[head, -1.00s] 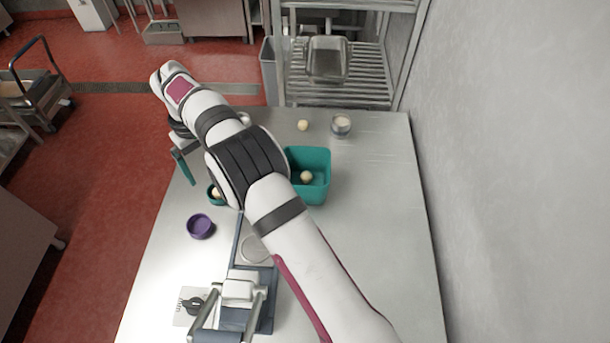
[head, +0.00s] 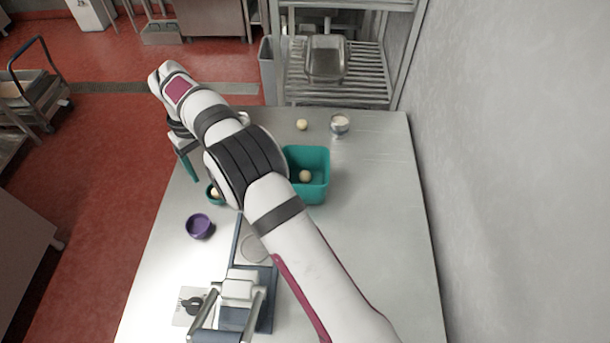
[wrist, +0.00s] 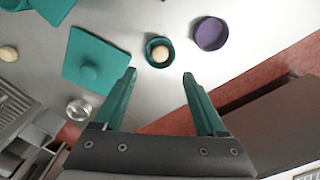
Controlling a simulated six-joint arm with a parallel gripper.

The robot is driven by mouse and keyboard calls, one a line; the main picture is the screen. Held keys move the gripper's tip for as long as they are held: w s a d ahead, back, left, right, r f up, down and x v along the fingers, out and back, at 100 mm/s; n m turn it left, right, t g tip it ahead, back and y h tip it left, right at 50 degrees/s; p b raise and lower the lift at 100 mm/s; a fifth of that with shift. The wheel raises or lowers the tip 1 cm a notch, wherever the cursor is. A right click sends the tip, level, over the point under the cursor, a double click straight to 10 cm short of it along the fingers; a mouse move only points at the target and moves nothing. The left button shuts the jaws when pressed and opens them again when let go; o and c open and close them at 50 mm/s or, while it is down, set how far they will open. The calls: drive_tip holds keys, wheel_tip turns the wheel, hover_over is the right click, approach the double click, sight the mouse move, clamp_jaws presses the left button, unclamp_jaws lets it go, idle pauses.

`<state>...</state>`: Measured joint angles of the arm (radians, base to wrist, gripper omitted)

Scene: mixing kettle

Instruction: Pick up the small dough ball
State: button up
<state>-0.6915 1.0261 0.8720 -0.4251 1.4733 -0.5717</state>
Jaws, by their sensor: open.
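A pale dough ball (wrist: 159,53) sits in a small round teal bowl (wrist: 149,63) in the wrist view. In the head view this ball (head: 215,193) and bowl are partly hidden by my arm. Another pale ball (head: 305,176) lies in the teal box (head: 320,190), and a third ball (head: 302,124) lies on the table near the back edge. My gripper (wrist: 160,74) is open and empty, with its teal fingers apart. In the wrist view the bowl shows just beyond the gap between the fingertips.
A purple bowl (head: 200,226) stands near the teal bowl. A flat teal lid with a knob (wrist: 95,72) lies on the table (head: 380,220). A small metal bowl (head: 340,128) stands at the back. A press with metal handles (head: 240,290) is at the front. The table's right side is clear.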

wheel_tip(320, 180, up, 6)
drive_tip(key=m+t, duration=0.1)
drive_tip(key=m, duration=0.4)
hover_over(305, 174)
drive_tip(key=s+d, duration=0.1)
drive_tip(key=s, duration=0.1)
drive_tip(key=shift+y, duration=0.3)
drive_tip(key=f, duration=0.4)
drive_tip(key=w+f, duration=0.1)
drive_tip(key=f, duration=0.4)
drive_tip(key=a+f, duration=0.1)
drive_tip(key=f, duration=0.4)
drive_tip(key=shift+w+f, duration=0.1)
drive_tip(key=shift+w, duration=0.3)
drive_tip(key=shift+w+f, duration=0.1)
drive_tip(key=shift+f, duration=0.35)
clamp_jaws()
